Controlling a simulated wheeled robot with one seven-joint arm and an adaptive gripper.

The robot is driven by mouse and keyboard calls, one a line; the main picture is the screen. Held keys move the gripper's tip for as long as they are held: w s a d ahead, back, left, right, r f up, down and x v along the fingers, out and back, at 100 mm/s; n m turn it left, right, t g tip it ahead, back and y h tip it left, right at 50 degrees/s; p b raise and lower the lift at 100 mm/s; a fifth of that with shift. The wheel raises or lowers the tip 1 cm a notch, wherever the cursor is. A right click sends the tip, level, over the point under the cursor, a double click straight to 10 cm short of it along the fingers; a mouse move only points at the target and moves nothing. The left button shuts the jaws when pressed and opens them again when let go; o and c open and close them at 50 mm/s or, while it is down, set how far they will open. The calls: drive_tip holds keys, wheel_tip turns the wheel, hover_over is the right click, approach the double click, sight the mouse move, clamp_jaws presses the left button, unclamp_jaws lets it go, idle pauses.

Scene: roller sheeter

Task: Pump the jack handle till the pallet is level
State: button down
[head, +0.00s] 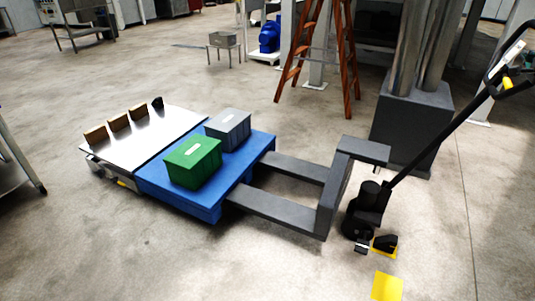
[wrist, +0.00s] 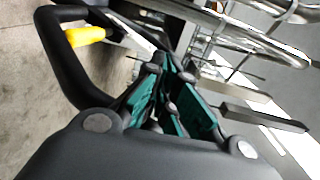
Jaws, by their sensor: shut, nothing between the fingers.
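The black jack handle (head: 438,135) leans up and to the right from the pump at the jack's base (head: 368,205). Its loop end with a yellow lever (head: 507,83) is at the top right of the head view. The blue pallet (head: 262,150) sits at the ends of the dark grey forks (head: 285,212); it carries a green bin (head: 192,162) and a grey bin (head: 228,129). My gripper (wrist: 168,75) shows in the wrist view, its green-padded fingers together and empty. The handle loop (wrist: 62,72) with its yellow lever (wrist: 84,36) is left of the fingers, apart from them in the picture.
A silver platform (head: 155,140) with brown blocks adjoins the pallet; I cannot tell whether their tops are flush. A grey pillar base (head: 415,125) stands behind the handle. An orange ladder (head: 352,60) is further back. Yellow floor marks (head: 387,287) lie near the pump.

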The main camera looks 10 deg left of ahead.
drive_tip(key=d, duration=0.1)
drive_tip(key=s+d+f, duration=0.1)
drive_tip(key=d, duration=0.1)
drive_tip(key=d+f+b, duration=0.1)
drive_tip(key=d, duration=0.1)
drive_tip(key=shift+s+d, duration=0.15)
drive_tip(key=shift+s, duration=0.1)
drive_tip(key=d, duration=0.1)
drive_tip(key=s+d+f+b, duration=0.1)
drive_tip(key=d, duration=0.1)
drive_tip(key=d+f, duration=0.1)
drive_tip(key=d, duration=0.1)
drive_tip(key=shift+s+f, duration=0.2)
drive_tip(key=shift+s, duration=0.05)
drive_tip(key=s+d+f+b, duration=0.1)
drive_tip(key=d+f+b, duration=0.1)
drive_tip(key=d, duration=0.3)
drive_tip(key=shift+s+f, duration=0.2)
drive_tip(key=shift+f, duration=0.3)
